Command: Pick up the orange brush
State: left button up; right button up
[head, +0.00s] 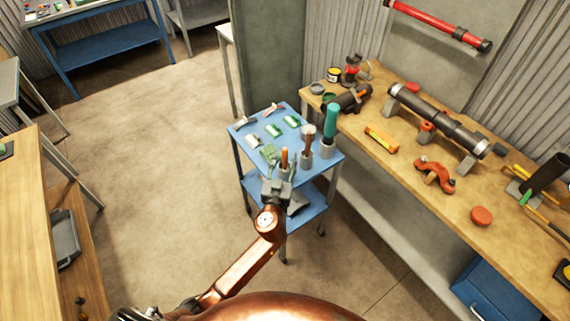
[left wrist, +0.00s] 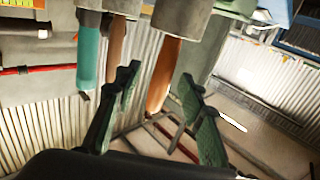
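The orange brush (head: 285,155) stands upright in a grey cup (head: 285,171) on the near part of a blue cart. In the left wrist view its orange handle (left wrist: 163,78) shows between the fingers, its other end hidden in the cup. My left gripper (head: 277,183) is at the cart's near edge, close to the brush. In the left wrist view the left gripper (left wrist: 159,77) is open, with one finger on each side of the handle. I cannot tell whether either finger touches it. My right gripper is not in view.
A brown-handled brush (head: 308,138) and a teal-handled tool (head: 330,121) stand in cups close to the right. Green and grey small items lie farther back on the cart (head: 318,171). A wooden workbench (head: 400,171) with tools and pipes stands to the right. The floor (head: 165,170) at left is clear.

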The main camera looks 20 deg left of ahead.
pick_arm(q)
jog(key=shift+w+a, duration=0.1)
jog(key=shift+w, duration=0.55)
jog(key=shift+c, duration=0.4)
grip_shut()
